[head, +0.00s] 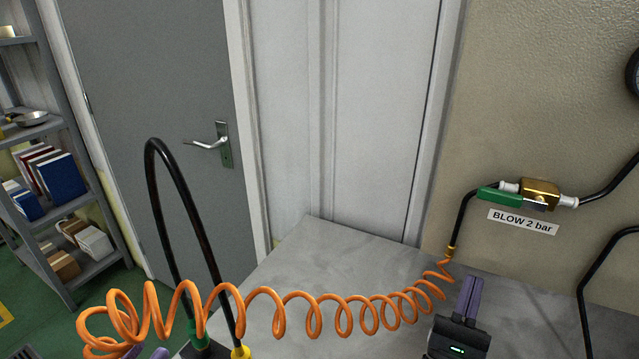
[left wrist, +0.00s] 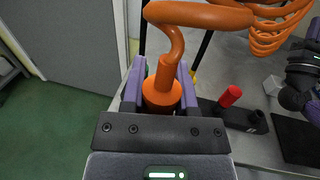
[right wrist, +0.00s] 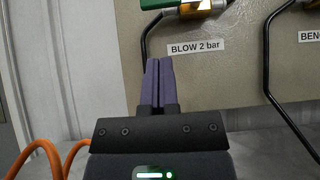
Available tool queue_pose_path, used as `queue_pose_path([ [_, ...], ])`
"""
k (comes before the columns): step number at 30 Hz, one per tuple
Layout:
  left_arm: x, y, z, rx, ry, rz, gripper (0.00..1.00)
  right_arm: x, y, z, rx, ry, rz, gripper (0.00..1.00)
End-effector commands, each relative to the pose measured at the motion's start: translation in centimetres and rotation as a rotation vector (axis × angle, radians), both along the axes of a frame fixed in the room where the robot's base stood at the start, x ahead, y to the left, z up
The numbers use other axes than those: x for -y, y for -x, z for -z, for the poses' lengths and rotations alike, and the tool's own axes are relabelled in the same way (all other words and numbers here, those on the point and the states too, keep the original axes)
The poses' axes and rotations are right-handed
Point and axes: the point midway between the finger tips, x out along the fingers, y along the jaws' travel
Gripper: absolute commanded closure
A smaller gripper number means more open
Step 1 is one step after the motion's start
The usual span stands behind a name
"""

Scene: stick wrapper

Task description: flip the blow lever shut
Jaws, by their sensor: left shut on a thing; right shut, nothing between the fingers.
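The blow lever is a green handle (head: 499,196) on a brass valve (head: 541,194) on the wall, above the "BLOW 2 bar" label (head: 523,222). The handle points left, roughly along the pipe line. Both are cut off at the top of the right wrist view, the green handle (right wrist: 158,4) at left of the brass valve (right wrist: 200,9). My right gripper (head: 469,292) is shut and empty, below and left of the lever, apart from it; its fingers (right wrist: 158,66) point up towards the label. My left gripper (left wrist: 160,84) is shut on the orange hose fitting (left wrist: 161,97).
The coiled orange hose (head: 312,310) stretches from my left gripper's side to the black pipe below the valve. A black hose loop (head: 153,165) rises at left. A red-topped item (left wrist: 230,96) stands on the grey bench (head: 335,250). A second black pipe (head: 583,290) is at right.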

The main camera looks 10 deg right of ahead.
Motion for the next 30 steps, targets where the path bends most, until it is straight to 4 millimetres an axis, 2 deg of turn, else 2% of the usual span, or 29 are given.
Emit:
queue_pose_path([
  [8, 0.0, 0.0, -0.2, 0.001, 0.0, 0.0, 1.0, 0.1, -0.2, -0.3, -0.001, 0.003, 0.001, 1.0],
  [21, 0.0, 0.1, -2.3, 0.008, 0.0, 0.0, 1.0, 3.8, -4.4, -6.0, -0.001, 0.006, 0.002, 1.0],
  [30, 0.0, 0.1, -2.5, 0.009, 0.0, 0.0, 1.0, 4.6, -5.4, -7.1, -0.004, 0.003, 0.002, 1.0],
])
